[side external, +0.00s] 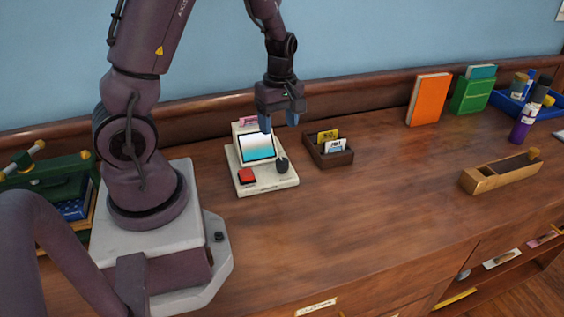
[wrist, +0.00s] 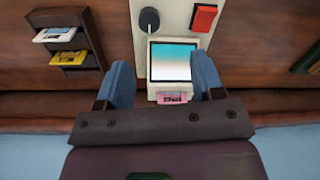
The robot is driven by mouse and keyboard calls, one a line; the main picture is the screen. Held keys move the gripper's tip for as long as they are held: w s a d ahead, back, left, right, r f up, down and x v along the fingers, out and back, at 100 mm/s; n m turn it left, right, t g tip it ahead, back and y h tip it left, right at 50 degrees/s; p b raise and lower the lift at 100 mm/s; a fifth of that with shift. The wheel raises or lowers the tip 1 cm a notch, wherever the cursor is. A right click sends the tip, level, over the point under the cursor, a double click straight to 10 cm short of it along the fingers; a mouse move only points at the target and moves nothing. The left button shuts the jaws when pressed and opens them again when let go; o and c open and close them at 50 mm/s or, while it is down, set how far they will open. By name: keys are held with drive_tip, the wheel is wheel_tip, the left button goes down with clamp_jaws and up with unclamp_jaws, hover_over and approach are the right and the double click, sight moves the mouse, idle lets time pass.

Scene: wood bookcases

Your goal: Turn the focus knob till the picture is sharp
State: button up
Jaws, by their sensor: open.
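The device is a cream panel (side external: 270,182) lying on the desk, with a tilted screen (side external: 257,148) showing a blurred white-to-teal gradient. Its dark round knob (side external: 282,165) sits at the right of the panel, with a pale pointer line beside it. A red button (side external: 247,176) is at the front left. In the wrist view the knob (wrist: 149,19) is at the upper left of the screen (wrist: 172,62). My gripper (side external: 279,122) is open and empty, above the back of the device. Its blue fingers in the wrist view (wrist: 163,80) flank the screen's lower part, apart from the knob.
A dark card holder (side external: 330,155) with yellow and white cards stands just right of the device. A pink card (wrist: 172,97) is behind the screen. The desk front is clear.

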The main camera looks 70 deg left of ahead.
sight(282, 160)
drive_tip(key=f+n, duration=0.1)
drive_tip(key=f, duration=0.7)
drive_tip(key=w+f+n, duration=0.1)
drive_tip(key=f, duration=0.3)
drive_tip(key=shift+a+f+n+t, duration=0.25)
drive_tip(key=shift+a+n+t, duration=0.05)
drive_tip(key=shift+c, duration=0.2)
drive_tip(key=c, duration=0.9)
